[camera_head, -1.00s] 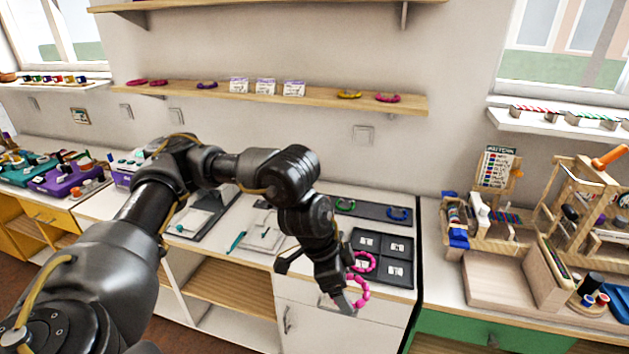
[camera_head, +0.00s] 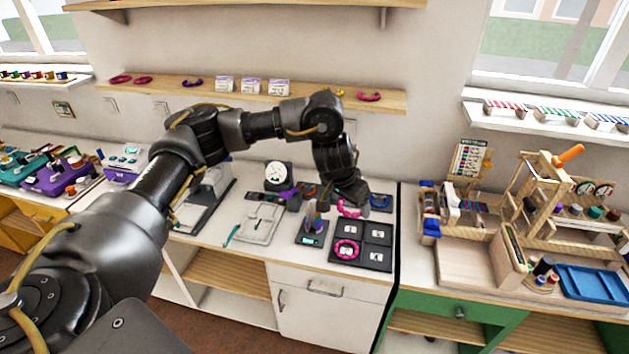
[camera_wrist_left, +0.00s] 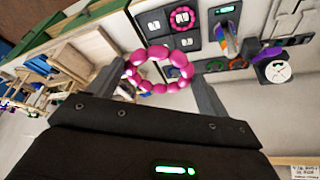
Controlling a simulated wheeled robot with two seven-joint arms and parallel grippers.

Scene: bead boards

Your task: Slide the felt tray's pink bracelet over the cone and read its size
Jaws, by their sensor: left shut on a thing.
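My left gripper (camera_head: 347,195) is shut on a pink bead bracelet (camera_head: 349,209) and holds it above the back of the black compartment tray (camera_head: 362,262). In the left wrist view the held bracelet (camera_wrist_left: 160,72) shows as a full ring at the fingers. A second pink bracelet (camera_head: 346,249) lies in the tray's front left compartment. A striped, many-coloured cone (camera_head: 312,216) stands upright on a dark base with a lit green display, left of the held bracelet and apart from it. The display's reading is too small to make out. My right gripper is not in view.
A dark strip with a blue bracelet (camera_head: 380,201) lies behind the tray. A round white dial (camera_head: 278,174) stands behind the cone, and a pale board (camera_head: 260,224) lies to its left.

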